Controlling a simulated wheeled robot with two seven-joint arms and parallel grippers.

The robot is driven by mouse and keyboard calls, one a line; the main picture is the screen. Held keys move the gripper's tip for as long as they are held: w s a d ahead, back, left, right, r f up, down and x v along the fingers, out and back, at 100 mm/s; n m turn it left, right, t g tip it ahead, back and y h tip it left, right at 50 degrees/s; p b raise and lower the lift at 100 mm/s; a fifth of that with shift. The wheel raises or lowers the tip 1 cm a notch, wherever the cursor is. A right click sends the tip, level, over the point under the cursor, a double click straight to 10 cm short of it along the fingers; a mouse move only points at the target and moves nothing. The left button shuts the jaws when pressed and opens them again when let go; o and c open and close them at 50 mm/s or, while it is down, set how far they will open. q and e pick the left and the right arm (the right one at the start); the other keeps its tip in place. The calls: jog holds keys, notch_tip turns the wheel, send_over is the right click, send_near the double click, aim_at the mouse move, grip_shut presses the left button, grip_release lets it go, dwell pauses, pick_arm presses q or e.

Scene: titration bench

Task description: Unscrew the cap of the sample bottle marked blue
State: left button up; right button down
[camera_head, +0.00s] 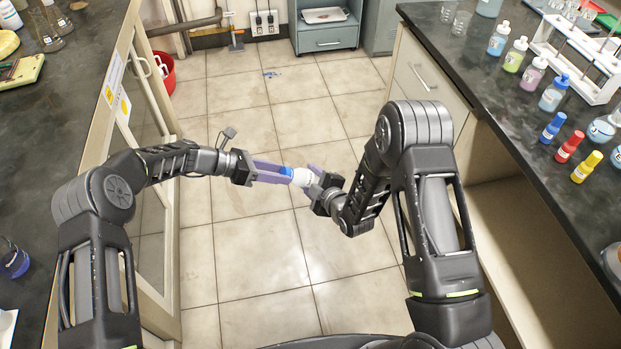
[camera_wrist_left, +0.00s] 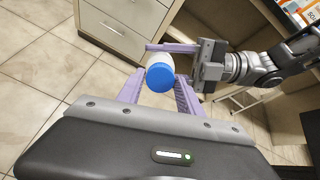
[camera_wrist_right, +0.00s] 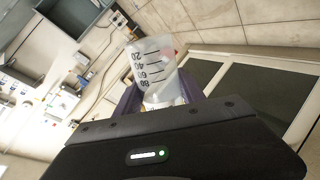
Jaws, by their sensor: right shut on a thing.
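The white sample bottle (camera_head: 302,177) with a blue cap (camera_wrist_left: 160,77) is held in mid-air over the floor aisle, lying roughly sideways with its cap towards my left gripper. My right gripper (camera_head: 320,184) is shut on the bottle's body; the right wrist view shows the pale bottle (camera_wrist_right: 155,70) with black scale marks between its fingers. My left gripper (camera_head: 279,171) reaches the cap from the left. In the left wrist view its purple fingers stand on both sides of the cap, with narrow gaps showing, so it looks open around it.
The right bench (camera_head: 500,100) carries blue (camera_head: 552,127), red (camera_head: 570,147) and yellow (camera_head: 587,167) bottles, several other bottles and a white rack (camera_head: 580,60). A left bench (camera_head: 40,110) holds flasks. A red bucket (camera_head: 165,75) stands on the floor.

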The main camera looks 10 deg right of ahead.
pick_arm(q)
jog(key=shift+o, duration=0.8)
jog(key=m, duration=1.7)
grip_shut()
